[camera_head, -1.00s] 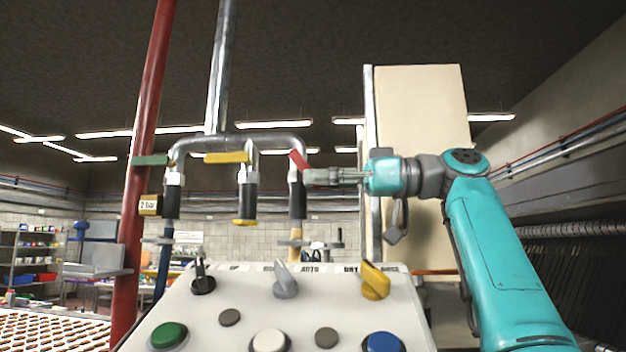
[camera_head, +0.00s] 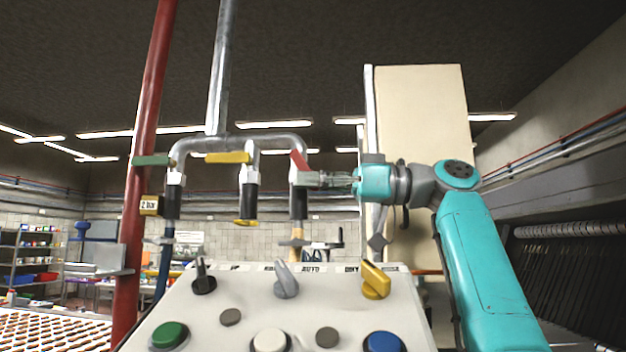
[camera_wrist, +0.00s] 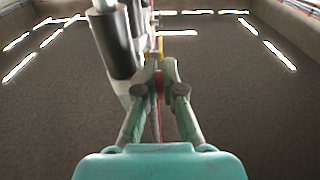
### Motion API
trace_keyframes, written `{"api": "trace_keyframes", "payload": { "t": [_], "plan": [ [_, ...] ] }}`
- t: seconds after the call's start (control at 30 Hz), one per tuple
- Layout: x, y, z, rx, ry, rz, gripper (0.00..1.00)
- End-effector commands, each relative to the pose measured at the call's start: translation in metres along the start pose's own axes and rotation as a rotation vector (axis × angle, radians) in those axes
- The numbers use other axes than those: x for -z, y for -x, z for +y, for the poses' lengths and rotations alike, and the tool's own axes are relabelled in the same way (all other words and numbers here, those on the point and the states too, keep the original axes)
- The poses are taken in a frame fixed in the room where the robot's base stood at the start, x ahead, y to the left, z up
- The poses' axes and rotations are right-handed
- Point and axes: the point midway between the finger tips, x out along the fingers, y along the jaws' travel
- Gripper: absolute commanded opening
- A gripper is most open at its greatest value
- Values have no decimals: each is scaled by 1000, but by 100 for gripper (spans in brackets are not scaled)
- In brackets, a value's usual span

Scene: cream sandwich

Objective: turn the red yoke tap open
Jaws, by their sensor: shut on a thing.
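The red yoke tap handle (camera_head: 299,160) is on the right-hand drop of the grey pipe manifold in the head view. It slants, with its upper end to the left. My gripper (camera_head: 318,179) reaches it from the right, level with the handle's lower end. In the wrist view my gripper (camera_wrist: 160,88) is shut on the red handle, a thin red strip (camera_wrist: 159,84) between the fingertips. Most of the handle's lower part is hidden by the fingers. The black sleeve (camera_head: 298,203) of the pipe hangs below it.
A yellow handle (camera_head: 228,157) and a green handle (camera_head: 151,160) lie level on the neighbouring taps to the left. A control panel (camera_head: 240,290) with knobs and buttons stands below. A cream cabinet (camera_head: 423,120) stands behind my arm. A red pipe (camera_head: 145,150) rises at left.

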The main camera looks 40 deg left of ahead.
Motion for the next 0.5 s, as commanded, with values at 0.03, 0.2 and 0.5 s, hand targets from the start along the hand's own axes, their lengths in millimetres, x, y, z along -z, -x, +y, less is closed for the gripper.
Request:
{"api": "trace_keyframes", "payload": {
  "t": [0.03,0.2,0.5],
  "plan": [
    [-1,-1,1,-1,-1,21,0],
    [-1,-2,0,-2,-2,55,0],
    [-1,-2,0,-2,-2,55,16]
  ]
}}
